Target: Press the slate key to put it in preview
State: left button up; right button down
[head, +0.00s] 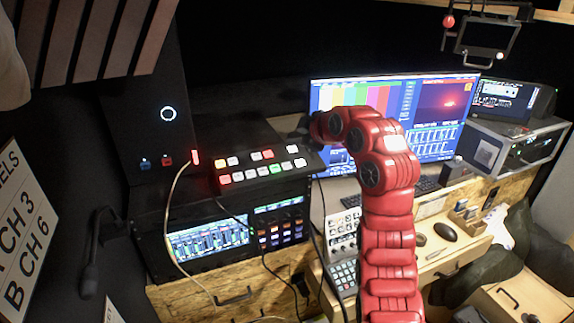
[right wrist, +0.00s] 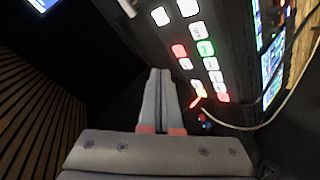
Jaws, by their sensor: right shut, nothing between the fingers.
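The switcher panel (head: 262,167) is a black box with rows of lit keys, most of them white. A green key (head: 276,170) and a red key (head: 268,154) glow on it; the right wrist view also shows the green key (right wrist: 206,48) and a red key (right wrist: 180,50). Key labels are too small to read, so I cannot tell which is the slate key. My right gripper (right wrist: 160,73) is shut and empty, its tips beside the key rows. In the head view it is dark and mostly hidden beyond my red arm, by the panel's right end. My left gripper is out of view.
Behind my right arm stands a monitor (head: 450,105) with colour bars and a red picture. A rack unit with a screen (head: 208,240) sits below the panel. A cable (head: 172,215) hangs at the panel's left end. A gooseneck microphone (head: 92,250) stands at left.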

send_over(287, 166)
jog(key=s+d, duration=0.2)
jog(key=f, duration=0.5)
jog(key=shift+w+a+f+b, duration=0.15)
jog(key=shift+a+b, duration=0.1)
jog(key=shift+b, duration=0.05)
jog(key=shift+w+f+b, duration=0.25)
jog(key=shift+f+b, duration=0.05)
jog(key=shift+f, duration=0.45)
jog(key=shift+r, duration=0.1)
jog(key=shift+a, duration=0.1)
dwell(0.4)
jog(key=shift+f+b, duration=0.45)
jog(key=shift+b, duration=0.1)
jog(key=shift+w+f+b, duration=0.15)
jog(key=shift+f+b, duration=0.25)
dwell(0.5)
jog(key=shift+r, duration=0.1)
jog(key=shift+r+b, duration=0.3)
jog(key=shift+r, duration=0.35)
